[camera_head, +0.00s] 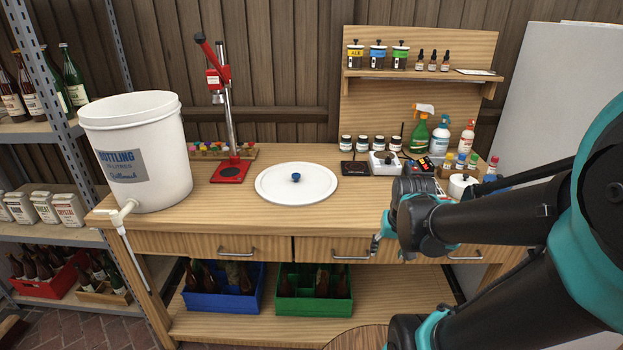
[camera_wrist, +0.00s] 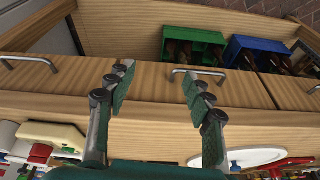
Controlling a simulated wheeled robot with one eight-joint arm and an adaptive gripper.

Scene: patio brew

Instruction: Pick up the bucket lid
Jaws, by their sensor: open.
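The bucket lid (camera_head: 296,184) is a flat white disc with a small blue knob (camera_head: 295,177) at its centre. It lies on the wooden workbench top, right of the red bottle capper. Part of the lid's white edge (camera_wrist: 256,157) shows at the bottom of the wrist view. My gripper (camera_head: 376,243) is at the bench's front edge, right of the lid and lower than it, apart from it. In the wrist view my gripper's two fingers (camera_wrist: 154,88) are spread with nothing between them, in front of the drawers. The white bottling bucket (camera_head: 142,155) stands open-topped at the bench's left end.
The red bottle capper (camera_head: 231,167) stands left of the lid. Jars, a small scale (camera_head: 385,163) and spray bottles crowd the bench's right side. Drawer handles (camera_head: 351,255) stick out along the front. Blue (camera_head: 222,291) and green crates (camera_head: 313,295) sit below. Bench top before the lid is clear.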

